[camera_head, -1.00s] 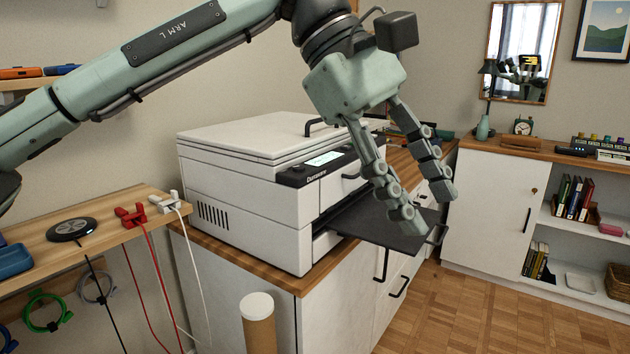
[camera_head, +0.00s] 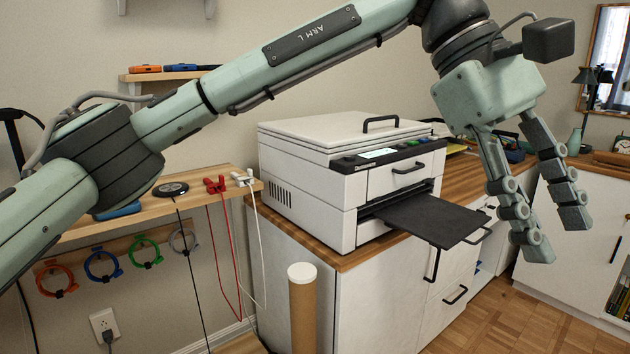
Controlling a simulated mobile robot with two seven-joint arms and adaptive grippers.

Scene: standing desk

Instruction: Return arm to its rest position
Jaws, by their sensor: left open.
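My left arm (camera_head: 300,55) reaches across the top of the head view from the left edge. Its gripper (camera_head: 562,240) hangs at the right with its two fingers apart and nothing between them. In the picture it is to the right of the printer (camera_head: 310,190) and its pulled-out dark tray (camera_head: 432,220). A gap of background shows between the fingers and the tray. My right gripper is not in the view.
The white printer stands on a wood-topped cabinet (camera_head: 385,290). A wooden shelf (camera_head: 150,211) at left holds a black puck (camera_head: 171,189) and red and white cable ends. A brown tube (camera_head: 303,310) stands in front. Floor (camera_head: 500,325) is free at lower right.

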